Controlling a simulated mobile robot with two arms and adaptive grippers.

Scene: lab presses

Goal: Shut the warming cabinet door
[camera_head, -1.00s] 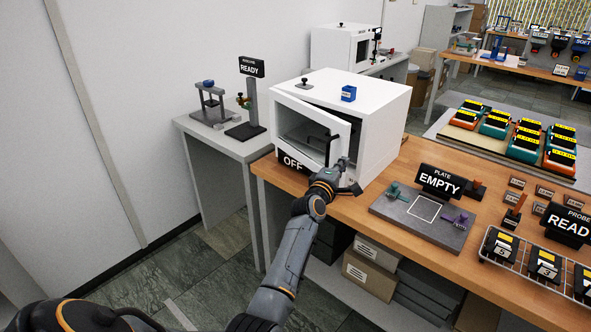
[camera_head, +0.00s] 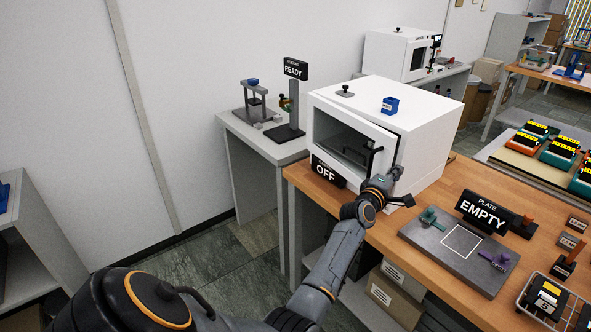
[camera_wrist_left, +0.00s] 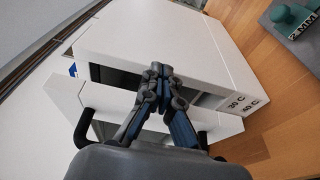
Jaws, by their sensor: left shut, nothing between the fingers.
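The warming cabinet (camera_head: 430,120) is a white box on the wooden bench. Its door (camera_head: 325,117) has a dark window and a black handle (camera_head: 372,157), and stands slightly ajar at the right edge. My left gripper (camera_head: 396,177) is shut and empty at the door's right edge, low on the cabinet front. In the left wrist view the closed fingers (camera_wrist_left: 160,75) overlap the gap between the door (camera_wrist_left: 112,105) and the cabinet body (camera_wrist_left: 180,45). Contact is hard to tell. My right gripper is not in view.
An OFF sign (camera_head: 327,172) stands by the cabinet's front left corner. A blue holder (camera_head: 390,105) sits on the cabinet top. A grey plate fixture (camera_head: 450,262) and EMPTY sign (camera_head: 483,210) are to the right on the bench (camera_head: 500,180). Open floor lies to the left.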

